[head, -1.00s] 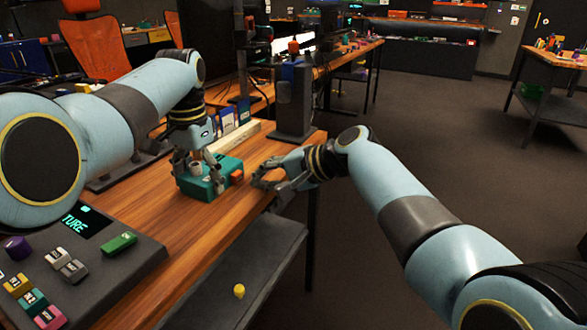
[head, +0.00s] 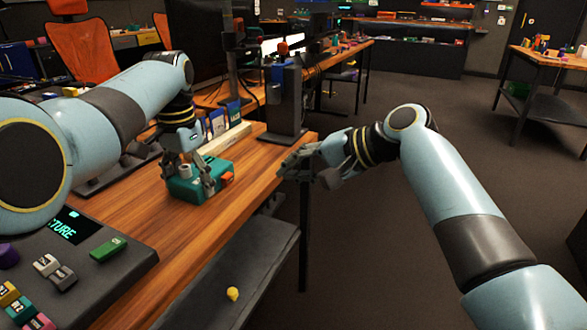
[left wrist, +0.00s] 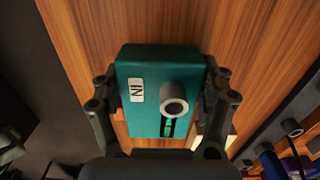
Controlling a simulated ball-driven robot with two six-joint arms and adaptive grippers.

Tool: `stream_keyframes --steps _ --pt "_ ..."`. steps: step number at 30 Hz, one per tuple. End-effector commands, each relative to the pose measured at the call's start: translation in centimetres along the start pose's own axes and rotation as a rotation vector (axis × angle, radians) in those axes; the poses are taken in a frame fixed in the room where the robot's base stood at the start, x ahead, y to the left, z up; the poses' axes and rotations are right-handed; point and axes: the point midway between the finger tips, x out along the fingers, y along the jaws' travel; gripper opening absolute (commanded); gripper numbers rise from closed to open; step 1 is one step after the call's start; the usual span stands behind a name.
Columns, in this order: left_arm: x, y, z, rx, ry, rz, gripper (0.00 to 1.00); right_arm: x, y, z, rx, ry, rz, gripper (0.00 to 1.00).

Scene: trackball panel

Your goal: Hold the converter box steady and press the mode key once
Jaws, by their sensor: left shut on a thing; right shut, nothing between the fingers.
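The teal converter box (head: 186,190) stands on the wooden bench. An orange key (head: 227,179) sticks out of its right side; part of it also shows in the left wrist view (left wrist: 119,115). My left gripper (head: 190,181) is over the box with a finger on each side, shut on it. In the left wrist view the box (left wrist: 147,75) shows an "IN" label, a grey round knob or socket and a lit green strip. My right gripper (head: 286,167) is shut and empty, to the right of the orange key and clearly apart from it, by the bench edge.
A dark console (head: 100,275) with coloured keys and a lit display stands at the front left. A dark upright post (head: 285,100) stands behind the box, near a pale bar (head: 222,139). A lower shelf (head: 235,265) holds a small yellow object (head: 232,293). Floor at right is clear.

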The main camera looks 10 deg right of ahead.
Motion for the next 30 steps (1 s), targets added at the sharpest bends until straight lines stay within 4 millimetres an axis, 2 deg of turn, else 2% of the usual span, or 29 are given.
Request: stream_keyframes --steps 8,9,15,24,26,30 --pt "0.0 0.0 0.0 0.0 0.001 0.0 0.38 0.0 0.0 0.0 0.0 0.0 0.0 0.0" --pt "0.0 0.0 0.0 0.0 0.001 0.0 0.77 0.0 0.0 0.0 0.0 0.0 0.0 0.0" --pt "0.0 0.0 0.0 0.0 0.001 0.0 1.0 0.0 0.0 0.0 0.0 0.0 0.0 0.0" --pt "-0.3 0.0 0.0 0.0 0.001 -0.001 1.0 0.0 0.0 0.0 0.0 0.0 0.0 0.0" --pt "-0.8 -0.1 -0.1 0.0 0.003 -0.002 1.0 0.0 0.0 0.0 0.0 0.0 0.0 0.0" --pt "-3.3 -0.1 -0.1 0.0 0.006 -0.002 1.0 0.0 0.0 0.0 0.0 0.0 0.0 0.0"
